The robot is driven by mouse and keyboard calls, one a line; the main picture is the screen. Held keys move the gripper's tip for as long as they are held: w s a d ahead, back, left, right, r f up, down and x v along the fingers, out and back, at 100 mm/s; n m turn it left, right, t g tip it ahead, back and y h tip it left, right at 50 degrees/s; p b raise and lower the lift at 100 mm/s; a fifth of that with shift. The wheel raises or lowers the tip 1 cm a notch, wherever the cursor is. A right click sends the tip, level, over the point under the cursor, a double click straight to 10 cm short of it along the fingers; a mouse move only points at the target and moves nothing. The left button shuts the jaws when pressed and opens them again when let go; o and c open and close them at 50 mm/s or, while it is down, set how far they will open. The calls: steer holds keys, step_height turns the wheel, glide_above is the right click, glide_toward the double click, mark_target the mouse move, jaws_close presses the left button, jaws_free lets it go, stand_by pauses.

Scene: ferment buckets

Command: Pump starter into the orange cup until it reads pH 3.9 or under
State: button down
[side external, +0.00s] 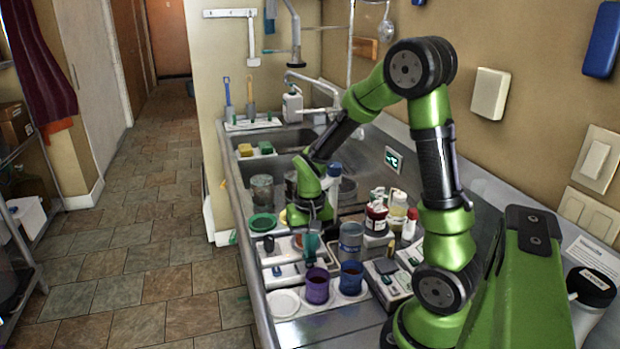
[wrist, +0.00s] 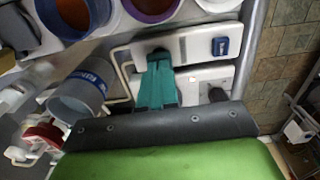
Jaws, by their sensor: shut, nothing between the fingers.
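My gripper (side external: 311,248) points down over the left counter; its teal fingers are together and empty in the wrist view (wrist: 160,84), above a white tray (wrist: 195,76). I cannot make out an orange cup clearly; an orange patch beside my gripper is mostly hidden. A dark red jar with a white pump top (side external: 376,218) stands to the right of my gripper; a white pump with a red collar (wrist: 42,132) shows at the left of the wrist view. A small lit display (side external: 393,160) is at the back; its reading is too small to tell.
A purple cup (side external: 317,287) and a blue cup (side external: 350,278) stand near the front; the blue one holds orange-brown contents in the wrist view. A grey labelled bucket (side external: 350,242) is behind them. A white disc (side external: 283,303) and a green dish (side external: 262,223) lie along the left edge.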

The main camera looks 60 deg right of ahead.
steer(key=shift+r, duration=2.8)
steer(key=shift+w+a+r, duration=0.1)
steer(key=s+a+r+n+t+y, duration=0.1)
steer(key=s+a+r+n+t, duration=0.1)
steer(key=a+r, duration=0.4)
steer(key=s+a+r+n+t+y, duration=0.1)
steer(key=s+a+r+n+t, duration=0.2)
steer(key=a, duration=0.5)
step_height(320, 180, up, 4)
steer(key=shift+s+f+t, duration=0.25)
steer(key=shift+s+t, duration=0.3)
steer(key=shift+t, duration=0.55)
steer(key=c, duration=1.8)
jaws_free()
